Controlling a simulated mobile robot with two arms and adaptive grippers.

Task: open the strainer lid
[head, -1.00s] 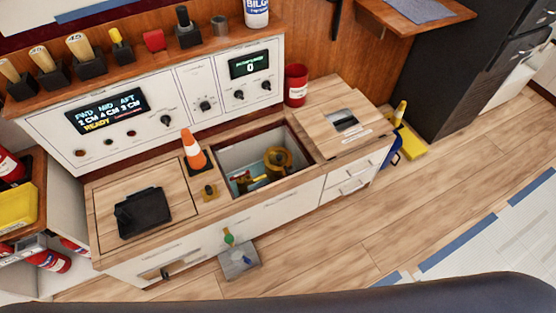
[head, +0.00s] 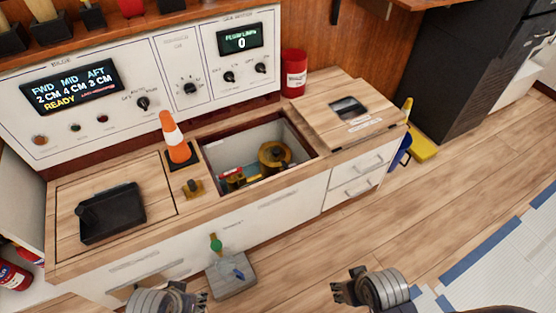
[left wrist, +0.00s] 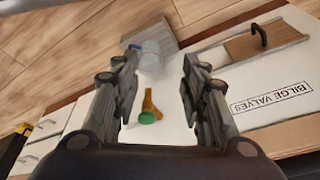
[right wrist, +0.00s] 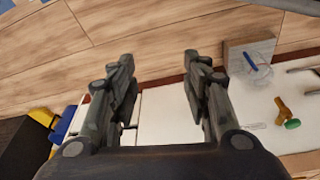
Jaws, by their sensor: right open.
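A clear strainer-like cup with a blue piece in it (head: 237,272) stands on a grey block (head: 225,288) low at the cabinet front; it also shows in the left wrist view (left wrist: 152,62) and right wrist view (right wrist: 258,62). A brass lever with a green knob (head: 216,243) is beside it on the cabinet face. I cannot make out the lid's edge. My left gripper (left wrist: 157,68) is open and empty, with the cup and lever showing between and beyond its fingers. My right gripper (right wrist: 160,65) is open and empty, with the cup to the right in its view.
An open well (head: 305,150) in the counter holds a brass round part (head: 274,155). An orange cone (head: 175,138) and a black tray (head: 112,213) are on the counter. A red can (head: 294,73) stands behind. Drawers (head: 355,178) are at right.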

